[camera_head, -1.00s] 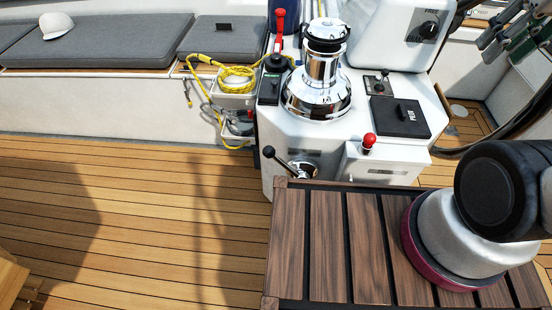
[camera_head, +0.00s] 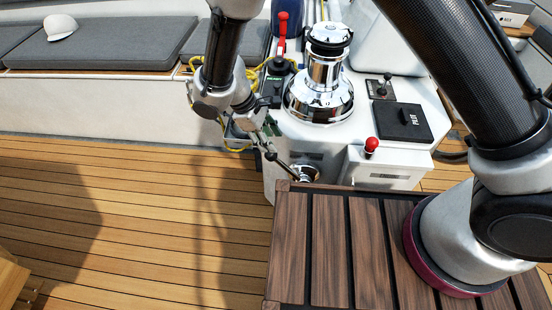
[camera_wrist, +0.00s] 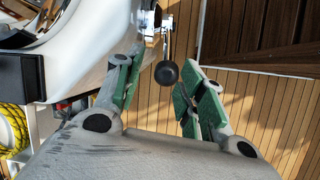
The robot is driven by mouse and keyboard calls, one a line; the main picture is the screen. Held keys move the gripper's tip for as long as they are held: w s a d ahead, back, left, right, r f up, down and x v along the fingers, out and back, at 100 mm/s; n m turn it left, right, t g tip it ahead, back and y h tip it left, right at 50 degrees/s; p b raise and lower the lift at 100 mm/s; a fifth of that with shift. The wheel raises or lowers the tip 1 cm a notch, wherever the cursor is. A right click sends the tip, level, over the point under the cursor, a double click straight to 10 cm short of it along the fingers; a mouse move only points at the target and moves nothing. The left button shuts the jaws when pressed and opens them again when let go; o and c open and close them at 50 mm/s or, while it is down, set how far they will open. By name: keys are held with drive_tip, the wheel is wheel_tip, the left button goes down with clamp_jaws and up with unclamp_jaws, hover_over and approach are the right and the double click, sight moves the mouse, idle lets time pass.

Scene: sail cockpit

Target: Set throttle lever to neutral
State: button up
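The throttle lever (camera_head: 282,163) is a thin chrome shaft with a black ball knob, tilted up and left from a chrome base (camera_head: 306,173) on the front of the white console. In the wrist view its black knob (camera_wrist: 166,73) shows between my two green-padded fingers, with the shaft running up behind it. My gripper (camera_wrist: 162,82) is open, with gaps on both sides of the knob. How far the knob reaches between the pads I cannot tell. In the head view my gripper (camera_head: 265,140) is small and points down at the knob from above left.
A chrome winch (camera_head: 322,85), a red-knobbed lever (camera_head: 371,146) and a black PILOT box (camera_head: 401,122) are on the console. A slatted wooden table (camera_head: 327,240) stands in front. A yellow rope hangs behind my gripper.

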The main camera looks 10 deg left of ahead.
sight(275, 159)
drive_tip(key=shift+s+a+f+n, duration=0.2)
drive_tip(key=shift+s+f, duration=0.15)
drive_tip(key=shift+f, duration=0.3)
drive_tip(key=shift+s+a+f+n, duration=0.15)
drive_tip(key=shift+s+f, duration=0.15)
drive_tip(key=shift+f, duration=0.3)
drive_tip(key=x, duration=0.7)
drive_tip(key=shift+w+d+f, duration=0.1)
drive_tip(key=shift+f, duration=0.05)
drive_tip(key=shift+c, duration=0.4)
clamp_jaws()
drive_tip(key=shift+w, duration=0.1)
